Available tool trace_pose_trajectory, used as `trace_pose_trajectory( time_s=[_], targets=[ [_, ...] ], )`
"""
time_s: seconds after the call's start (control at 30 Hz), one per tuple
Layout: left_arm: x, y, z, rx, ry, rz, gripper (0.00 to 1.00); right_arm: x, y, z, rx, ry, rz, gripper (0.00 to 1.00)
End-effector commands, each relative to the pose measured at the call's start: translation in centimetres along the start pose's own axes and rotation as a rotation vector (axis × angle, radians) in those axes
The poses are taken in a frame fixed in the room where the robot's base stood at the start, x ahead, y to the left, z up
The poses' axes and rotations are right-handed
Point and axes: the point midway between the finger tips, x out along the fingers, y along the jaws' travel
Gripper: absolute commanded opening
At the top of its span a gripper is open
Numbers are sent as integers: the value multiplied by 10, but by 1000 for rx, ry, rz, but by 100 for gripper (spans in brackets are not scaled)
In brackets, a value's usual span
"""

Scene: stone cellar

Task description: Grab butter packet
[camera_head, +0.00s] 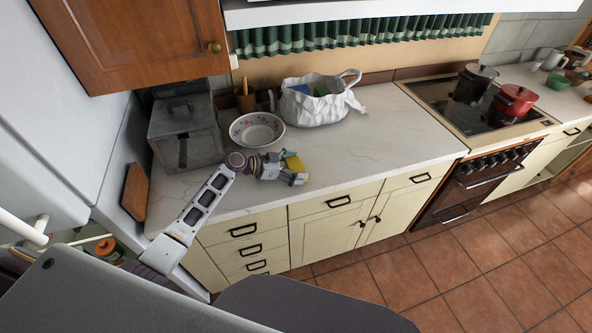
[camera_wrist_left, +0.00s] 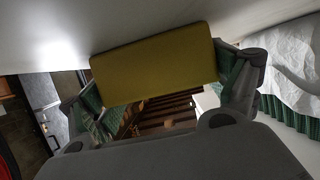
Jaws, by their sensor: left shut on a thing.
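The yellow butter packet (camera_wrist_left: 155,65) is a plain block that fills the upper middle of the left wrist view. In the head view the packet (camera_head: 294,162) shows as a small yellow patch at the gripper, over or on the marble counter (camera_head: 390,134). My left gripper (camera_head: 298,175) is shut on the packet, with one finger at each end of it in the wrist view (camera_wrist_left: 162,88). Whether the packet touches the counter I cannot tell. My right gripper is not in view.
A floral bowl (camera_head: 257,131) stands just behind the gripper. A white bag (camera_head: 313,106) with items inside is behind it to the right. A grey metal box (camera_head: 186,132) stands at the left. The counter to the right is clear up to the hob (camera_head: 470,105) with two pots.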

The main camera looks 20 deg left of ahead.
Motion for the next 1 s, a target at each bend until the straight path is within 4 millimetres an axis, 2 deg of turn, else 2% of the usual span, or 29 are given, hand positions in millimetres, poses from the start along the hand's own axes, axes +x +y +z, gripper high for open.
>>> trace_pose_trajectory(
  time_s=[0.27, 0.43, 1.0],
  targets=[
    [-2, -1, -4, 2, 1, -1, 58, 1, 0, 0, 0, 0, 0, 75],
    [-6, -1, -15, 4, 1, -1, 58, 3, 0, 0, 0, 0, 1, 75],
    [-35, 0, -84, 4, 2, -1, 58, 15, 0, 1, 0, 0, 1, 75]
  ],
)
